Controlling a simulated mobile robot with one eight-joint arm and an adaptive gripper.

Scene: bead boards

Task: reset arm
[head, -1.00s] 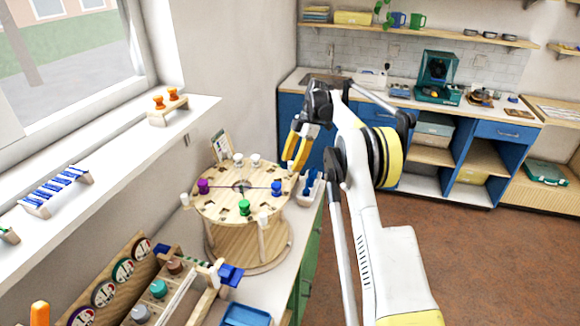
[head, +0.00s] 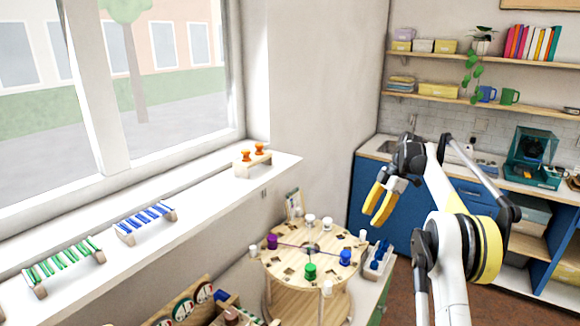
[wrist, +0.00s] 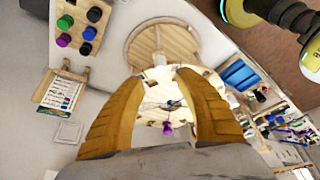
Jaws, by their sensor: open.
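My gripper (head: 381,203) is open and empty, with its yellow fingers hanging in the air above and to the right of the round wooden bead board in the head view. In the wrist view my gripper (wrist: 165,105) shows its two yellow fingers spread apart, with nothing between them. The round board (head: 290,262) stands on the bench and carries purple, green, blue and white pegs. It also shows beyond the fingers in the wrist view (wrist: 150,42), where the fingers hide part of it.
A small rack with blue pegs (head: 376,262) sits right of the board. The windowsill (head: 190,204) holds racks with green, blue (head: 146,222) and orange (head: 252,158) pieces. A blue cabinet (head: 375,195) and shelves stand behind. Open air surrounds my gripper.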

